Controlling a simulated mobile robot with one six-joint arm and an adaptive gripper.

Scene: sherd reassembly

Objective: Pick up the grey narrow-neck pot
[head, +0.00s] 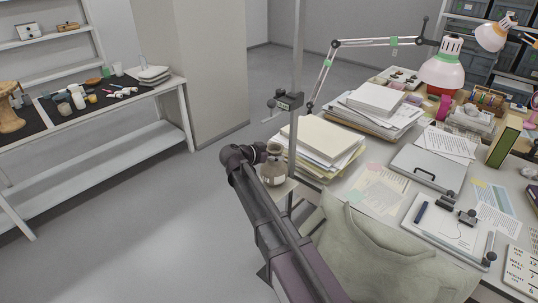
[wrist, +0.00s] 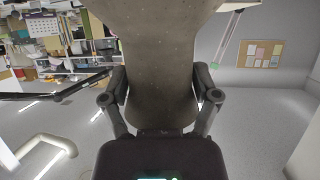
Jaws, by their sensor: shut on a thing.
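The grey narrow-neck pot (head: 274,172) is at the end of my arm in the head view, beside an upright metal pole. My gripper (head: 258,152) is at the pot's upper part and hides some of it. In the wrist view the grey-brown pot (wrist: 165,50) fills the middle, with a finger of my gripper (wrist: 160,96) against each side. The gripper is shut on the pot. I cannot tell whether the pot's base touches the pale surface (head: 283,189) under it.
The metal pole (head: 298,85) with a dark clamp (head: 287,101) stands right behind the pot. A desk with paper stacks (head: 325,143) and a cloth-covered chair (head: 370,255) are close on the right. A white shelf bench (head: 100,155) stands left; the floor between is clear.

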